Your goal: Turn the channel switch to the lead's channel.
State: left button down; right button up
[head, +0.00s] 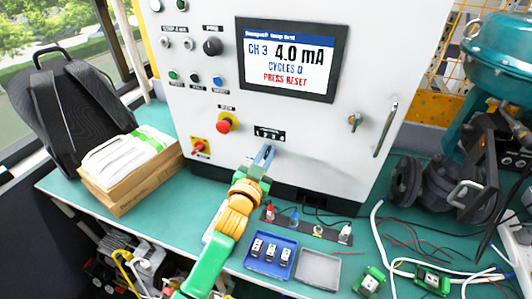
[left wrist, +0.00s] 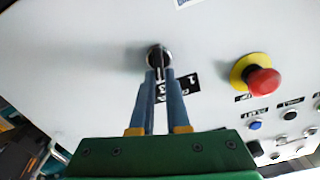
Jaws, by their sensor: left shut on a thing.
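The channel switch (left wrist: 158,56) is a small round knob on the white cabinet front, beside a black numbered label (head: 269,134). My left gripper (head: 264,156) reaches it from below with its blue-grey fingers closed on the knob. In the left wrist view the fingertips (left wrist: 159,76) meet at the switch, hiding part of it and of the label. The screen (head: 291,59) reads CH 3, 4.0 mA, CYCLES 0, PRESS RESET. Red (head: 269,212), blue (head: 294,216), yellow (head: 318,231) and white (head: 345,233) lead ends stand below the cabinet. My right gripper is out of view.
A red emergency button (head: 224,125) and a red-yellow switch (head: 199,147) sit left of the channel switch. A blue tray (head: 251,265) with small modules and a grey tray (head: 318,268) lie on the green bench. Dark valve parts and cables crowd the right.

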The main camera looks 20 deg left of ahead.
pick_arm(q)
jog(key=c, duration=1.2)
grip_release()
jog(key=o, duration=0.3)
jog(key=shift+w, duration=0.1)
jog(key=shift+f, duration=0.1)
jog(key=s+b, duration=0.1)
jog(key=s, duration=0.6)
jog(key=shift+a, duration=0.15)
